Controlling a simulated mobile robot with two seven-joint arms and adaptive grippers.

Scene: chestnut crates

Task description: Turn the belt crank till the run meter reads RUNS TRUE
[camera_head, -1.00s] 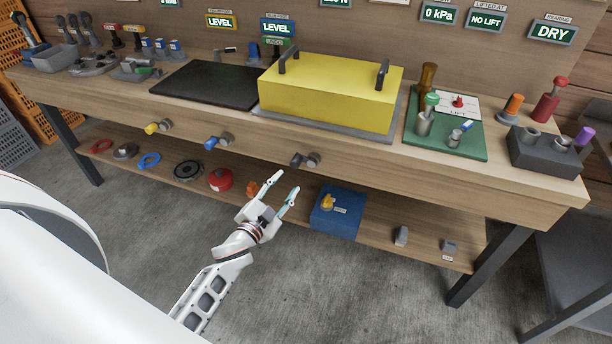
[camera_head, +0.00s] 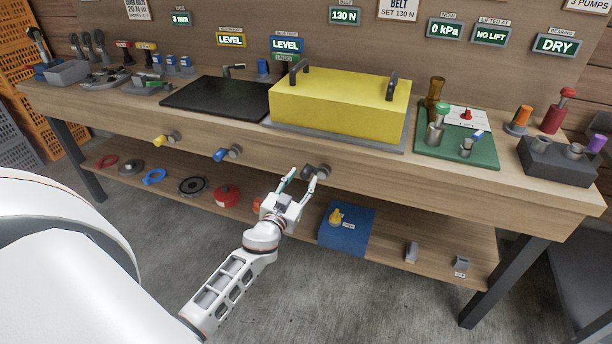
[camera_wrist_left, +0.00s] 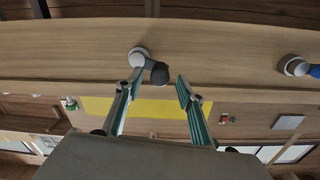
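A dark grey crank (camera_head: 322,171) with a dark knob sits on the bench's front edge, below the yellow cover. In the left wrist view its dark knob (camera_wrist_left: 160,74) and pale round hub (camera_wrist_left: 139,57) show just ahead of my fingertips. My left gripper (camera_head: 300,181) is open, its fingers spread to either side of the knob's line; I cannot tell whether they touch it. A belt display (camera_head: 344,16) reads 130 N. No meter reading RUNS TRUE shows. My right gripper is not in view.
A blue crank (camera_head: 222,155) and a yellow crank (camera_head: 163,140) sit further left on the same edge. The yellow cover (camera_head: 340,103) stands above.

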